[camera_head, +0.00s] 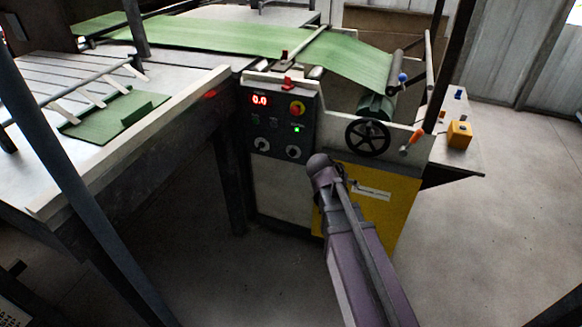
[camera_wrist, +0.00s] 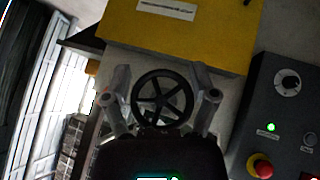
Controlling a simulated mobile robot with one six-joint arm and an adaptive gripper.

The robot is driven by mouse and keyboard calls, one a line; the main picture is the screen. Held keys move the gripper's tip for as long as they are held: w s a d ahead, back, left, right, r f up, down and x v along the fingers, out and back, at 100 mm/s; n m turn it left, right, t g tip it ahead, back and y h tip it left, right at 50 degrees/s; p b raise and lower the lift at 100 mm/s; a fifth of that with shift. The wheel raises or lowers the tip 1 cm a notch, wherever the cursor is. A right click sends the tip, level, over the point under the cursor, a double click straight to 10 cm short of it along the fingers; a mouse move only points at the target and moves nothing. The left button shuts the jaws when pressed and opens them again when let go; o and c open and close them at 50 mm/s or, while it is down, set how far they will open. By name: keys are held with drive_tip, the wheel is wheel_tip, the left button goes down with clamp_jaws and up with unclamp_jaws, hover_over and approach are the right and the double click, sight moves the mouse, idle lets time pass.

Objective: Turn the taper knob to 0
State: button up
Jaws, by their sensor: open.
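In the head view my arm hides the gripper's fingers.
The spoked handwheel (camera_head: 368,137) is right of the panel, above a yellow cover (camera_head: 385,195). A red display (camera_head: 260,100) reads 0.0, near a red emergency button (camera_head: 297,108) and lit green light (camera_head: 296,129). A long table (camera_head: 140,140) is left; floor is clear at right.

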drive_tip(key=w+a+f+t+h+b, duration=0.1)
drive_tip(key=w+a+f+t+b, duration=0.25)
drive_tip(key=w+b, duration=0.2)
drive_tip(key=n+t+y+b, duration=0.15)
drive_tip(key=t+b, duration=0.65)
drive_tip(key=b, duration=1)
approach(292, 155)
drive_tip(key=v, duration=0.5)
drive_tip(key=shift+d+r+y, duration=0.1)
drive_tip(key=shift+d+y, duration=0.1)
drive_tip(key=shift+y, duration=0.15)
drive_tip(key=shift+w, duration=0.1)
drive_tip(key=x, duration=1.3)
drive_tip(key=shift+w+d, duration=0.15)
drive_tip(key=shift+w, duration=0.05)
drive_tip(key=shift+r, duration=0.1)
clamp_jaws()
